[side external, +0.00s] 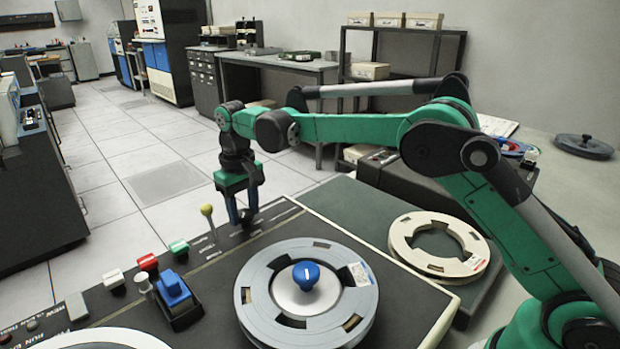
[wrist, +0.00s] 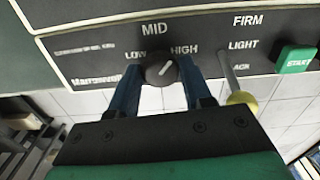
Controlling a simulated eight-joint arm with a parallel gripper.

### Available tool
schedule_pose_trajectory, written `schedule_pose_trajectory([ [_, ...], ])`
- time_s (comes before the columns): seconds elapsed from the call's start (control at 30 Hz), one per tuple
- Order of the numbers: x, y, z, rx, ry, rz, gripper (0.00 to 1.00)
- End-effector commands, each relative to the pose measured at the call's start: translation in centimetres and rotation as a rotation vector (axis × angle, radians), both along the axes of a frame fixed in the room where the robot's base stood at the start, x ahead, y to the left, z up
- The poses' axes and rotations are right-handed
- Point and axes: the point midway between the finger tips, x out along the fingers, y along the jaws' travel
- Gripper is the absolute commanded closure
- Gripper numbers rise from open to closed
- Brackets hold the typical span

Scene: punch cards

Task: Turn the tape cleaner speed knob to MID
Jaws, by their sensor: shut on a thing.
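The speed knob (wrist: 161,69) is a small dark round knob on the black panel, with LOW, MID and HIGH printed around it in the wrist view. Its white pointer line slants up and to the right, toward the HIGH side. My gripper (wrist: 160,82) has its two blue fingers on either side of the knob and is shut on it.
A yellow-tipped lever (wrist: 241,103) stands just right of my fingers, with a green START button (wrist: 296,59) beyond. In the side view, a grey tape reel (side external: 252,292) with a blue hub knob (side external: 306,274) lies near my gripper. Red, white and blue switches stand at left.

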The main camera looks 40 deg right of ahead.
Motion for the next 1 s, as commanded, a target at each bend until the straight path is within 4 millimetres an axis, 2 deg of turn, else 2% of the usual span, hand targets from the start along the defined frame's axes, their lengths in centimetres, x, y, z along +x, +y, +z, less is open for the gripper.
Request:
schedule_pose_trajectory([
  [0.6,0.03,0.00,0.05,0.000,-0.001,0.480,1.00],
  [1.0,0.03,0.01,0.06,0.000,-0.002,0.678,1.00],
])
